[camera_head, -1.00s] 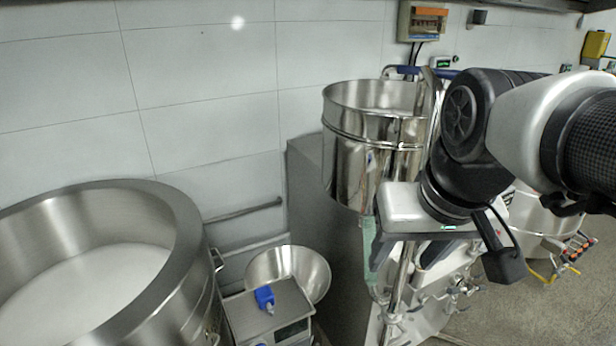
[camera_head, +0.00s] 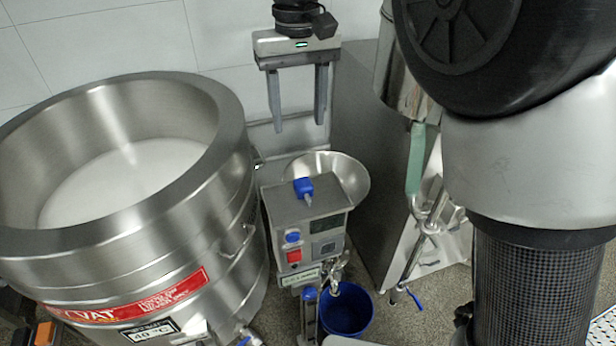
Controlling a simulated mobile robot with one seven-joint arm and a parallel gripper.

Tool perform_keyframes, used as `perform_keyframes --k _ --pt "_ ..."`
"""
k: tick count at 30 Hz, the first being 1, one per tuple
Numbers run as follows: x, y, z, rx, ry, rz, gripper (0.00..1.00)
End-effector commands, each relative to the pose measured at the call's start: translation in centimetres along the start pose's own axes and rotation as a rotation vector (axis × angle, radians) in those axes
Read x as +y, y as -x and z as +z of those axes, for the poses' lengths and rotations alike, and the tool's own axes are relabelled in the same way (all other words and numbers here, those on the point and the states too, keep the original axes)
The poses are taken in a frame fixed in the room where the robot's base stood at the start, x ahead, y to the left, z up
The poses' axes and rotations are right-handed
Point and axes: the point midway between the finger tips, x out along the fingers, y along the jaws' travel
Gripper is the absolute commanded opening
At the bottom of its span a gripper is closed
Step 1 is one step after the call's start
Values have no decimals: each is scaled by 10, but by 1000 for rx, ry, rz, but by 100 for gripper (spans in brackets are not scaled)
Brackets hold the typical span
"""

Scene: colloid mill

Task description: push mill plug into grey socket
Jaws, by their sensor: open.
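A blue plug (camera_head: 303,187) with a pale end lies on top of a steel control box (camera_head: 272,205) in the middle of the head view. It is likely the mill plug. My gripper (camera_head: 298,126) hangs with its two fingers pointing down, wide apart and empty. In the picture it is above the plug and clearly apart from it. The box front has a blue round fitting (camera_head: 292,238), a red part (camera_head: 293,256) and a grey square fitting (camera_head: 327,248). I cannot tell for sure which is the grey socket.
A large steel vat (camera_head: 235,130) with white contents fills the left. A steel bowl (camera_head: 352,180) sits behind the box. A blue bucket (camera_head: 347,318) stands on the floor below. A steel cabinet (camera_head: 362,150) and a valve with a blue handle (camera_head: 413,298) are to the right.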

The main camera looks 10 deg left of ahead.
Motion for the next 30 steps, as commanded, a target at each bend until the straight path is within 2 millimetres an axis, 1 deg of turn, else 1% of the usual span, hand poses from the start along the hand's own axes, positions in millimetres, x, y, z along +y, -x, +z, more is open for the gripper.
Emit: perform_keyframes --k 2,5,15,18,21,23,30 --pt "0 -4 0 -1 0 0 52" --pt "0 -17 1 -3 -1 0 52" --pt "1 -91 1 -4 -1 0 52" --pt "1 -107 1 -3 0 1 52" --pt "1 -118 1 -1 -1 0 52" --pt "1 -121 1 -1 -1 0 52" --pt "1 -122 0 1 -1 0 52"
